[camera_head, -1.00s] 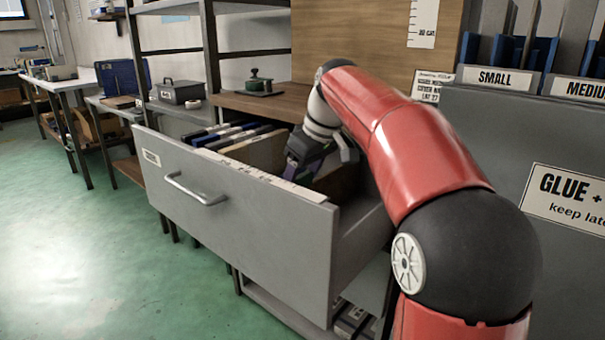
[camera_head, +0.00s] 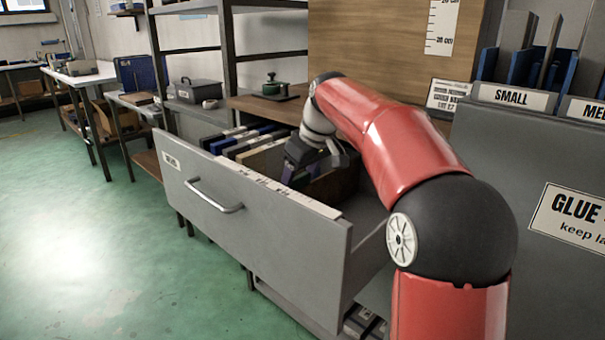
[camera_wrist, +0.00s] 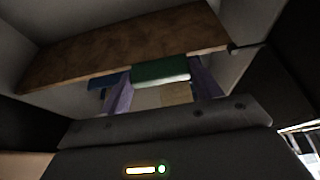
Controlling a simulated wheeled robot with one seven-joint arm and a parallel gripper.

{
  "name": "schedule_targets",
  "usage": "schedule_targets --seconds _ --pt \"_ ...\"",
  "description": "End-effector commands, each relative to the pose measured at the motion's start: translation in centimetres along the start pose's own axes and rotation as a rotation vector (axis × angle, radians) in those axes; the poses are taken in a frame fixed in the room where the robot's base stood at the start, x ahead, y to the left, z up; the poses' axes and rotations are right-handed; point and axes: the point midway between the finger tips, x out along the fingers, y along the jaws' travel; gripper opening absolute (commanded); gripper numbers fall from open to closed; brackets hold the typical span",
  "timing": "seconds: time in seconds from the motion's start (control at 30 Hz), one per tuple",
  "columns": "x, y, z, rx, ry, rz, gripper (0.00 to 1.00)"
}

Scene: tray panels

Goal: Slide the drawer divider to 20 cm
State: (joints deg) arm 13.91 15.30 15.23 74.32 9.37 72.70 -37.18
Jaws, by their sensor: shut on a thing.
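The open grey drawer (camera_head: 255,225) holds the brown drawer divider (camera_head: 337,186), which stands upright across it. The divider also shows as a brown panel in the wrist view (camera_wrist: 130,48). My gripper (camera_head: 297,172) is down inside the drawer, on the left side of the divider. In the wrist view, its purple fingers (camera_wrist: 160,85) stand either side of a green piece (camera_wrist: 160,72) at the divider's edge, and it is shut on it. A pale scale strip (camera_head: 280,188) runs along the drawer's front top edge; its marks are too small to read.
Several files stand in the drawer's left part, the nearest a tan one (camera_head: 262,158). The drawer floor right of the divider looks empty. A grey cabinet (camera_head: 500,200) stands at right. A wooden board with a ruler (camera_head: 442,25) rises behind.

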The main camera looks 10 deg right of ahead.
Motion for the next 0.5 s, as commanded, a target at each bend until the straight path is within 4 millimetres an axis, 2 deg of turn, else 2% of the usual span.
schedule_targets --seconds 0.03,0.17,0.5 --pt "-0.05 0.01 -0.03 0.0 0.002 0.001 0.67" --pt "-0.04 0.01 -0.02 0.0 0.002 0.001 0.84" --pt "-0.42 0.04 -0.03 0.0 0.002 0.001 0.85"
